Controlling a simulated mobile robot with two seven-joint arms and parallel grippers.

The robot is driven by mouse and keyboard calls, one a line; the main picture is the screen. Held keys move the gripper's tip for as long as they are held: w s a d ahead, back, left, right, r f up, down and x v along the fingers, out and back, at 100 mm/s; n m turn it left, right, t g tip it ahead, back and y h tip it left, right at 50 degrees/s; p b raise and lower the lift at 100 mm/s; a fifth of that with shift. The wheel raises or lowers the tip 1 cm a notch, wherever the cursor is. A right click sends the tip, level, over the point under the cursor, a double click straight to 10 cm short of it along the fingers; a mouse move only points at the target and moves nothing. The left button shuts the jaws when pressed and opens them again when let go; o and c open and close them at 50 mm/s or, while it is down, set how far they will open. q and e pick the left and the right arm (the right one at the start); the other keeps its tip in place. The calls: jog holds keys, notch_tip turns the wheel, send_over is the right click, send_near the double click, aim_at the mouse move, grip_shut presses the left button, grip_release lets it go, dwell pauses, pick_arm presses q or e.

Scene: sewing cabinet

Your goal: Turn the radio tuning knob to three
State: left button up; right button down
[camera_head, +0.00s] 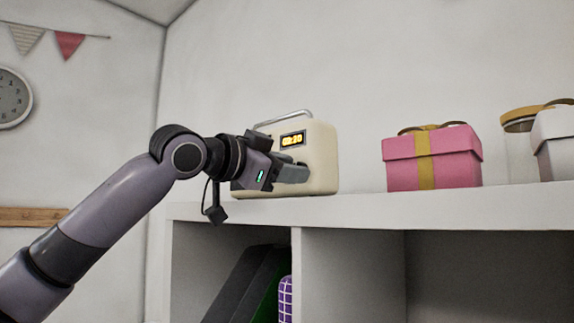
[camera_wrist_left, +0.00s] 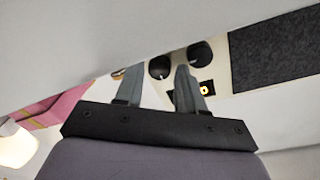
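The cream radio (camera_head: 318,155) stands on the white shelf, with a carry handle on top and a lit orange display (camera_head: 292,139) whose digits are too small to read surely. My left gripper (camera_head: 296,174) is at the radio's front and hides its knobs in the head view. The left wrist view shows the radio upside down, with two black knobs. One knob (camera_wrist_left: 160,67) appears between the spread fingertips of my left gripper (camera_wrist_left: 158,70); contact cannot be told. The other knob (camera_wrist_left: 201,53) is just right of the right-hand finger, which partly hides the display. My right gripper is out of view.
A pink gift box (camera_head: 430,160) with a yellow ribbon stands right of the radio, with a gap between. A jar (camera_head: 519,150) and a white box (camera_head: 556,145) are farther right. The shelf edge (camera_head: 370,212) runs below my left gripper; open compartments lie underneath.

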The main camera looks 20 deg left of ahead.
pick_arm(q)
grip_shut()
